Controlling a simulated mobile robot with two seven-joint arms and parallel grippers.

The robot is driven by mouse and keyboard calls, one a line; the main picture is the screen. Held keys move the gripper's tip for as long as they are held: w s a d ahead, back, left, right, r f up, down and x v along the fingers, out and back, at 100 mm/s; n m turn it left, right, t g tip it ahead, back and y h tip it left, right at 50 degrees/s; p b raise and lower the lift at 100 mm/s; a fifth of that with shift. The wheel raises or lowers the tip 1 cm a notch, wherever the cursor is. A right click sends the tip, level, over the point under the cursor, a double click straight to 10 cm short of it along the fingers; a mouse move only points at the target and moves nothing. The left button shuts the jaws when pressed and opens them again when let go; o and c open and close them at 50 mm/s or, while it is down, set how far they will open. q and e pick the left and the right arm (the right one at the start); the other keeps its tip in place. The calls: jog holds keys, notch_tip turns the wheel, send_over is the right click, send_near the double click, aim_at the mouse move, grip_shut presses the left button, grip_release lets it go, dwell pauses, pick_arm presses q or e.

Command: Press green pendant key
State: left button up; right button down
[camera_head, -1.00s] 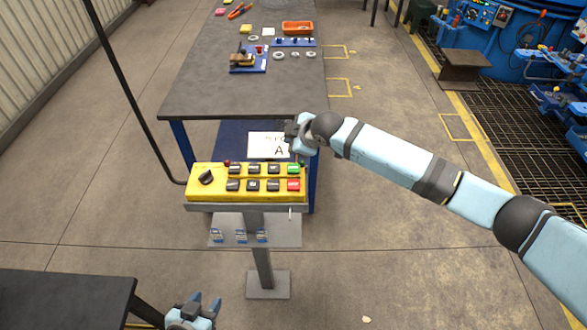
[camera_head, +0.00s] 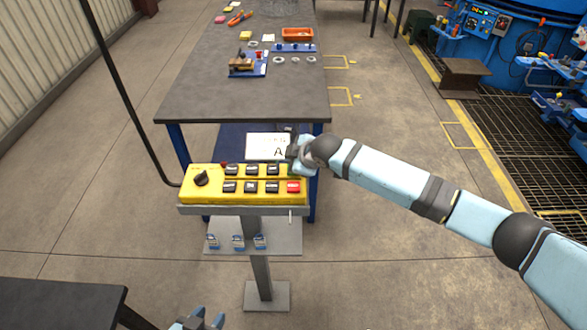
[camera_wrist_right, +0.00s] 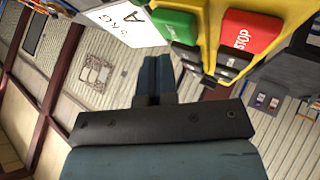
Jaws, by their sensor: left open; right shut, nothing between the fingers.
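The yellow pendant (camera_head: 213,188) stands on a grey post, with a black knob at its left and two rows of keys. The red key (camera_head: 293,187) is at its lower right. My right gripper (camera_head: 297,160) is at the pendant's upper right corner and hides the green key in the head view. In the right wrist view the green key (camera_wrist_right: 176,27) is beside the red STOP key (camera_wrist_right: 250,32). My shut, empty right fingertips (camera_wrist_right: 157,60) are just short of the green key in the picture; contact cannot be told. My left gripper (camera_head: 209,317) is open and empty at the bottom edge.
A grey table (camera_head: 235,95) with small parts and an orange tray (camera_head: 297,34) stands behind the pendant. A white sign (camera_head: 262,146) is just behind it. Small padlock-like items (camera_head: 238,243) are on a plate below. A dark table (camera_head: 60,300) is at lower left.

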dwell(0.4)
dwell(0.6)
dwell(0.7)
jog(key=shift+f, duration=0.45)
jog(key=shift+f, duration=0.5)
dwell(0.4)
jog(key=shift+r, duration=0.1)
jog(key=shift+r+p, duration=0.65)
jog(key=shift+r, duration=0.15)
